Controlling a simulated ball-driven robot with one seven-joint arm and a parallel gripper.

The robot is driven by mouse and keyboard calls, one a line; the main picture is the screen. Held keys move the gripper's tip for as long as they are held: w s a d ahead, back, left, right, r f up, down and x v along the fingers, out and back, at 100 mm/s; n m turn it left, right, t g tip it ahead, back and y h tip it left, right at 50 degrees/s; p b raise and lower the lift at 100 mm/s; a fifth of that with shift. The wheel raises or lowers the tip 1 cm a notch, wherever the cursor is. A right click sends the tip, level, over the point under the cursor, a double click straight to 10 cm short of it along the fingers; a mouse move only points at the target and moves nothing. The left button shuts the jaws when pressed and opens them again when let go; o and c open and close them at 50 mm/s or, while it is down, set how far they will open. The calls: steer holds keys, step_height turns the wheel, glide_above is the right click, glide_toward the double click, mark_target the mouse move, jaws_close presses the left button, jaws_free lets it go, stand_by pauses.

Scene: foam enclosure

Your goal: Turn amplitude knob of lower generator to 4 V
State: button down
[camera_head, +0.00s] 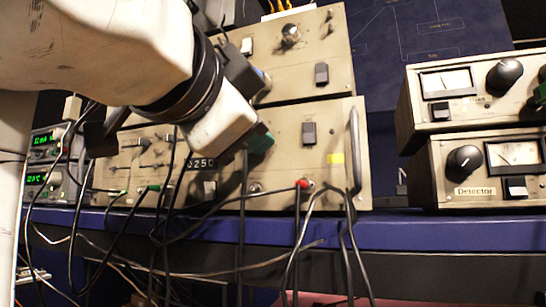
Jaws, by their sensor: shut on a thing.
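The lower generator (340,190) is a beige box with switches, sockets and a "0250" dial, standing on a blue shelf. A second beige generator (310,75) is stacked on top of it. My white arm comes in from the upper left across both fronts. My gripper (258,140) is at the upper middle of the lower generator's front panel, with a dark green part at its end. It is shut on a knob there, which I take to be the amplitude knob. The knob and its scale are hidden behind the gripper, so its setting cannot be read.
Black cables (240,220) hang across the lower generator and over the shelf edge (430,232). A red plug (303,184) sits in a socket at its lower right. Green-lit displays (42,158) stand at left. Two stacked meter boxes, the lower labelled Detector (474,191), stand at right.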

steer(key=shift+f, duration=0.1)
steer(key=c, duration=1)
jaws_free()
steer(key=shift+s, duration=0.1)
